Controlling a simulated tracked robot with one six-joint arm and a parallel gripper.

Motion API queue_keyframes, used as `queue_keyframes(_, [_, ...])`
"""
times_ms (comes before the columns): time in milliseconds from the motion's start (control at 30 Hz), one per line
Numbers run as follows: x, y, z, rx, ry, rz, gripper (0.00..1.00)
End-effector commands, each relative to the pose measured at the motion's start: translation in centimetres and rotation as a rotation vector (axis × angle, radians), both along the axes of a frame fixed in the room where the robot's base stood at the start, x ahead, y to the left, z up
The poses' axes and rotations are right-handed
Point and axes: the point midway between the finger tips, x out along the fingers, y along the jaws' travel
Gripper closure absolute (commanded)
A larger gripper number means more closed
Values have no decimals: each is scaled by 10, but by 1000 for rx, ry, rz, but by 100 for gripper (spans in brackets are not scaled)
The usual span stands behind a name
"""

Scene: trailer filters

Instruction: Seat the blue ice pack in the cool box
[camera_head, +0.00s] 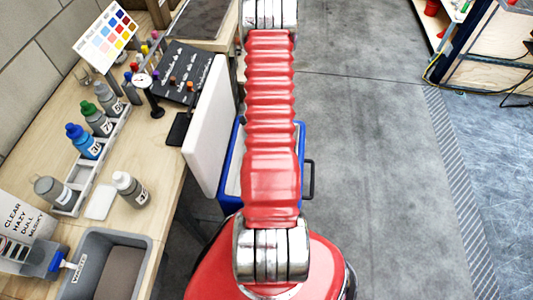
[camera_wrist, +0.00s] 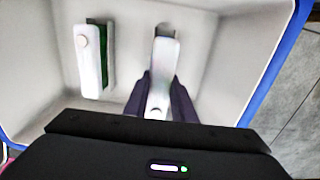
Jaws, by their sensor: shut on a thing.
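The cool box (camera_head: 237,140) stands open on the floor behind my red arm in the head view, which hides much of it. Its blue rim (camera_wrist: 276,70) and pale inside fill the wrist view. My gripper (camera_wrist: 162,90) is inside the box, its dark fingers shut on a pale upright slab (camera_wrist: 163,62). No blue shows on this slab, so I cannot tell if it is the ice pack. Whether its lower end touches the box is unclear. My gripper does not show in the head view.
A white upright piece with a round knob (camera_wrist: 89,65) and a dark green edge stands left of my gripper. The raised white lid (camera_head: 208,125) lies left of the box, beside the wooden bench (camera_head: 165,185) with bottles and a grey tub (camera_head: 85,250). Floor to the right is clear.

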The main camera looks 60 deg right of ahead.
Motion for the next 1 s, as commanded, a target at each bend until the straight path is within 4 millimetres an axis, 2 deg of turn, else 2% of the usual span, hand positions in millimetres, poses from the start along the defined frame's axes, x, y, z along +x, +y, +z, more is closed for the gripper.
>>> queue_keyframes(267, [0,0,-4,0,0,0,100])
queue_keyframes(600, [0,1,-39,1,0,1,100])
queue_keyframes(1000, [0,0,-42,0,0,1,100])
